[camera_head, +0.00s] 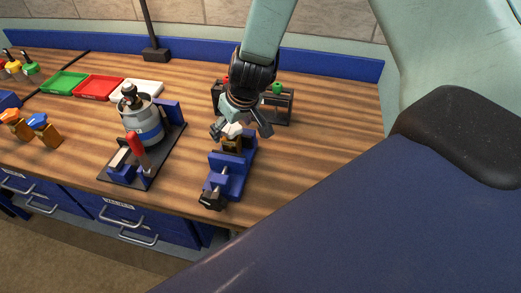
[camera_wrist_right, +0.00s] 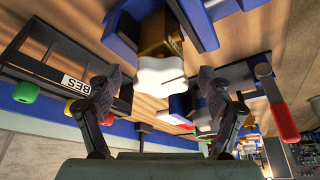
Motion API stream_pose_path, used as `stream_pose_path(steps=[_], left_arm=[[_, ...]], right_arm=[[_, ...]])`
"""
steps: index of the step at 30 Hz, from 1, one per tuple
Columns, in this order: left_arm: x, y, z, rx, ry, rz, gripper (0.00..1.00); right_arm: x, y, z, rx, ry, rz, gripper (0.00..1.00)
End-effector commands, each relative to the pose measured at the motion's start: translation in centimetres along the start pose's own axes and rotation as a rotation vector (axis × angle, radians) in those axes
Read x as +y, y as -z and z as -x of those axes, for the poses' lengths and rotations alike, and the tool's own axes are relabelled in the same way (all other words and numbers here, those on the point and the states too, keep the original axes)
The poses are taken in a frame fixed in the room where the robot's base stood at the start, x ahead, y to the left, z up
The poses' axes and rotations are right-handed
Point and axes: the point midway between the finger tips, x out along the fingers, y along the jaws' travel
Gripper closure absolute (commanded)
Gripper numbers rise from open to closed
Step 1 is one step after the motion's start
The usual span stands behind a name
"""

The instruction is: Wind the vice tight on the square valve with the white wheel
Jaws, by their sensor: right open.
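The square valve (camera_head: 232,145) is a brass block with a white wheel (camera_wrist_right: 160,76) on it. It sits between the jaws of the blue vice (camera_head: 233,172) on the bench. The vice's dark end (camera_head: 210,201) points toward the bench's front edge. My right gripper (camera_head: 240,128) is over the valve, partly hiding it. In the right wrist view its fingers (camera_wrist_right: 160,108) are spread wide to either side of the white wheel and hold nothing. The brass body (camera_wrist_right: 156,36) shows between blue vice parts. I cannot tell how tightly the jaws press on it. My left gripper is out of view.
A grey cylinder (camera_head: 143,115) stands on a dark plate with a red-handled clamp (camera_head: 137,146), left of the vice. A dark rack (camera_head: 290,107) with red and green knobs is behind the gripper. Coloured trays (camera_head: 98,87) lie at the back left. Bench right of the vice is clear.

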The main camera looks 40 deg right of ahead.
Motion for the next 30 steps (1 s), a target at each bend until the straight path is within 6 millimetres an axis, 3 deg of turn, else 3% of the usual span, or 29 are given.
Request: stream_pose_path(steps=[6, 15, 21, 30], left_arm=[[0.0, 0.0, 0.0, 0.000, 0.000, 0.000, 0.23], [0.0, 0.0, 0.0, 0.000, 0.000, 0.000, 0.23], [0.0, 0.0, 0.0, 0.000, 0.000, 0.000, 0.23], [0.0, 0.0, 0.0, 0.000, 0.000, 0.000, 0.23]], right_arm=[[-0.1, -1.3, 0.6, 0.002, 0.004, -0.001, 0.19], [-0.1, -6.6, 2.8, 0.001, 0.007, -0.006, 0.19], [-0.1, -9.1, 3.8, 0.002, 0.006, -0.004, 0.19], [-0.1, -10.1, 4.2, 0.003, 0.003, 0.000, 0.19]])
